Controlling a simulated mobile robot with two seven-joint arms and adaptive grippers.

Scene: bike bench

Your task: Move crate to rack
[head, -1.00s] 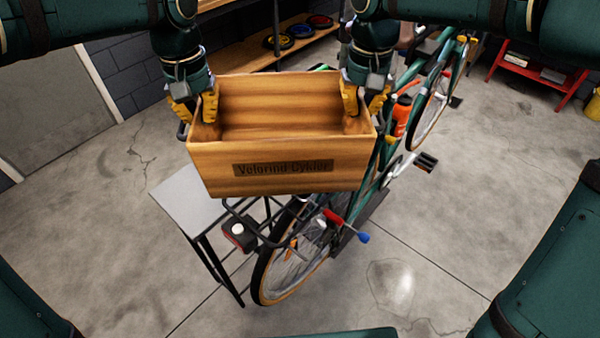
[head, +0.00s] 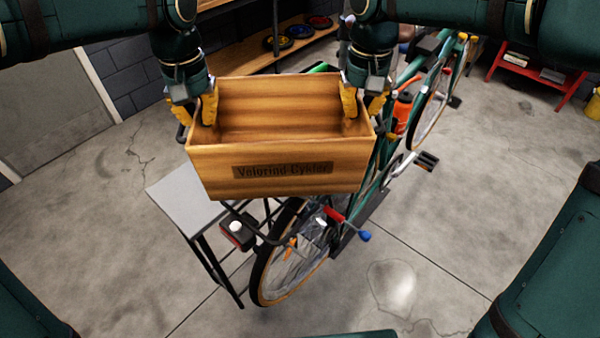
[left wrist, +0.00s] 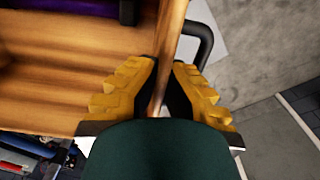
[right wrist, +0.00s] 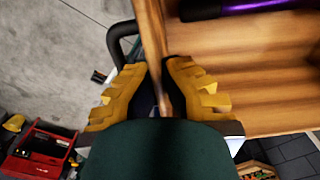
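The wooden crate (head: 270,150) with a name plate on its front hangs level in the middle of the head view. My left gripper (head: 198,110) is shut on its left wall, one yellow finger inside and one outside; the wall shows between the fingertips in the left wrist view (left wrist: 166,62). My right gripper (head: 362,104) is shut on the right wall the same way, also in the right wrist view (right wrist: 156,64). The black rack (head: 262,238) of the green bicycle shows below the crate's front. The crate hides most of it; I cannot tell whether they touch.
The bicycle (head: 398,160) stands behind and to the right. A grey-topped stand (head: 185,195) is at the crate's lower left. A rear lamp (head: 237,231) sits at the rack's end. A red shelf (head: 535,72) is far right. Open concrete floor lies on both sides.

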